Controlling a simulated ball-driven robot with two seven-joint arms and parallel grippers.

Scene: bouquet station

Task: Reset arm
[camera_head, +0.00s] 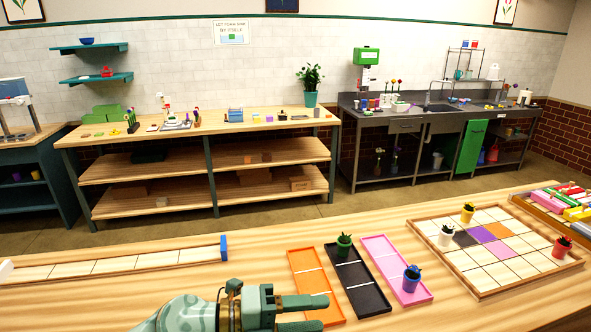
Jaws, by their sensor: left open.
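My left gripper (308,313) is at the bottom middle of the head view, its fingers pointing right. It is open, with nothing seen between its fingers. It is over the near end of the orange tray (302,262) and hides part of it. My right gripper is not in the head view.
A black tray (366,300) holds a green pot (344,246); a pink tray (378,248) holds a blue pot (411,279). A tiled board (478,286) at right bears white, yellow and red pots. A long tiled strip (110,266) lies left. Wood between is clear.

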